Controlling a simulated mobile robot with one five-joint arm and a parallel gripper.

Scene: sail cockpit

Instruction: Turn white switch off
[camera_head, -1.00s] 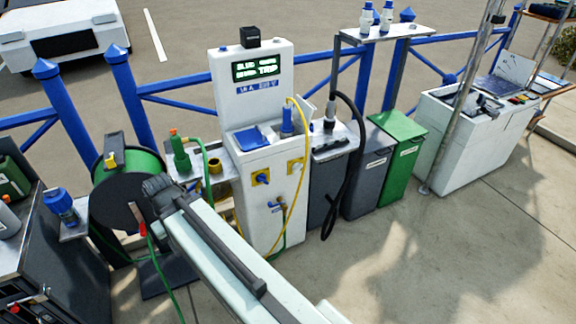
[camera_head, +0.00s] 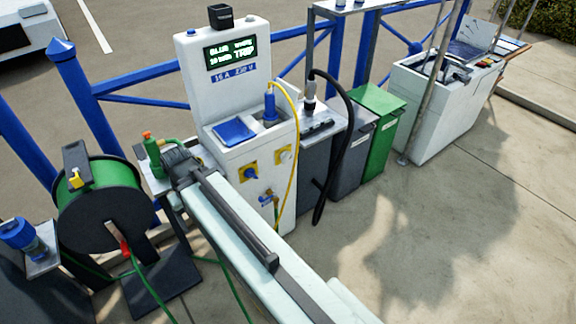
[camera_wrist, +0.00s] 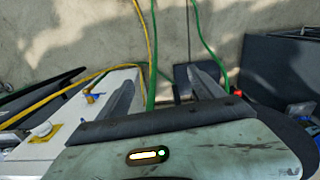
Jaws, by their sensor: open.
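The white switch (camera_head: 284,154) is a small white knob on a yellow plate on the front of the white pedestal (camera_head: 225,75). A blue switch (camera_head: 251,172) on its own yellow plate is to its left. In the wrist view a white knob on a yellow plate (camera_wrist: 42,131) shows at lower left, apart from my fingers. My gripper (camera_wrist: 160,78) is open, with nothing between its fingertips but hose and ground beyond. In the head view the end of my arm is left of the pedestal, and its fingers are not clear.
A yellow cable (camera_head: 295,130) hangs from a blue plug on the pedestal, near the white switch. A green hose reel (camera_head: 100,195) stands at left. Grey and green bins (camera_head: 382,130) stand at right. Open paving (camera_head: 430,240) is at front right.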

